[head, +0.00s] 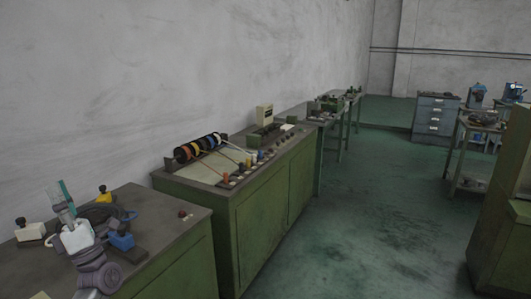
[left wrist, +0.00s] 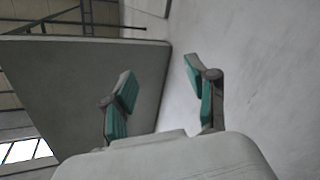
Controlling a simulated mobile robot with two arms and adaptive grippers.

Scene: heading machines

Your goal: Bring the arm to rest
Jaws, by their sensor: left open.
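My left gripper (head: 62,197) is in the head view at the lower left, raised in front of the nearest bench (head: 170,235). It points upward. In the left wrist view its two fingers (left wrist: 160,88) with teal pads stand apart with nothing between them. My grey arm links come in from the bottom of the head view and hide part of the bench top. My right gripper is not in view.
On the nearest bench lie a dark ring-shaped coil (head: 105,212), a blue block (head: 121,241), a yellow block (head: 104,194) and a white block (head: 30,232). A green cabinet (head: 260,215) with cable spools (head: 195,147) stands beyond.

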